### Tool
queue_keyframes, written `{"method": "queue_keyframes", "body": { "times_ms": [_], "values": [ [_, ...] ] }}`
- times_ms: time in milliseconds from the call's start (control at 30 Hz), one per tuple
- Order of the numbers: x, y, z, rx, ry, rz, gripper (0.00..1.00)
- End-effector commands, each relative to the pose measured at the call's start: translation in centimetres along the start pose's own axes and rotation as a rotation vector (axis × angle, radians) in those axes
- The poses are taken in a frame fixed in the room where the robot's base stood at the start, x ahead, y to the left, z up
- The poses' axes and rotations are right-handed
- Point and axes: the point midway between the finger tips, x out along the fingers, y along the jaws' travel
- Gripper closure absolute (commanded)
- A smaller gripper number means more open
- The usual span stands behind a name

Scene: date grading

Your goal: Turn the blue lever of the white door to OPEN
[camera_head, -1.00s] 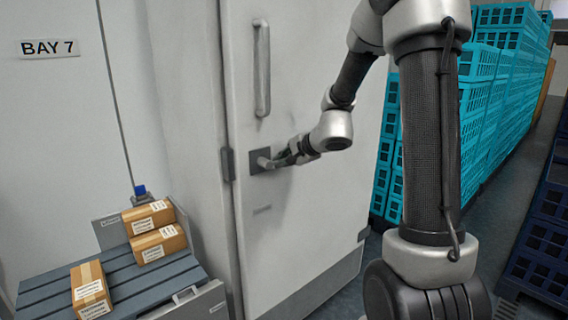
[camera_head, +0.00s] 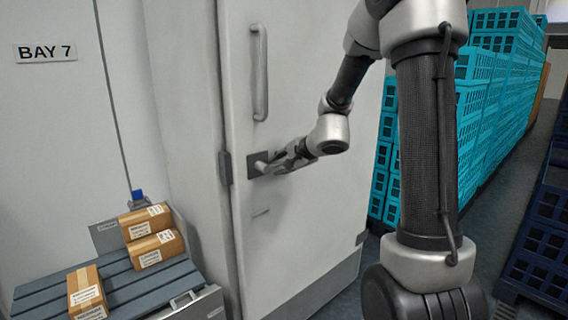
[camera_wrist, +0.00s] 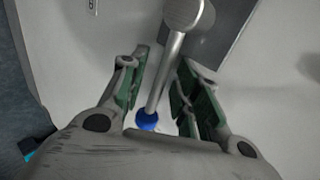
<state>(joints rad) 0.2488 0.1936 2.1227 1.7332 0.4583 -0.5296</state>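The white door (camera_head: 300,220) fills the middle of the head view. Its lever (camera_head: 261,167) sits on a grey plate below the long vertical handle (camera_head: 260,75). In the wrist view the lever (camera_wrist: 171,65) is a silver bar running from a round hub at the top to a blue tip (camera_wrist: 147,119). My gripper (camera_head: 280,163) is at the lever. In the wrist view the fingers of my gripper (camera_wrist: 162,62) are apart, one on each side of the bar, with gaps showing. The blue tip is hidden in the head view.
Cardboard boxes (camera_head: 151,222) lie on a blue-grey slatted surface (camera_head: 125,290) at lower left. Teal crates (camera_head: 480,120) are stacked right of the door, and dark blue crates (camera_head: 540,245) stand at far right. A BAY 7 sign (camera_head: 45,52) hangs on the left wall.

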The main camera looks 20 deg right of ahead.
Motion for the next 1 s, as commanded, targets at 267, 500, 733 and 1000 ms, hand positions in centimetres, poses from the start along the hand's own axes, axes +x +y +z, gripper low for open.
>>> {"method": "queue_keyframes", "body": {
  "times_ms": [267,500,733,1000],
  "values": [
    [-4.2,-0.2,0.0,-0.003,0.003,-0.005,0.69],
    [-9.3,-0.1,0.0,-0.002,0.003,-0.003,0.69],
    [-11.7,0.0,0.0,0.0,0.001,-0.001,0.69],
    [-11.9,0.0,0.0,0.0,0.0,0.0,0.69]
  ]
}}
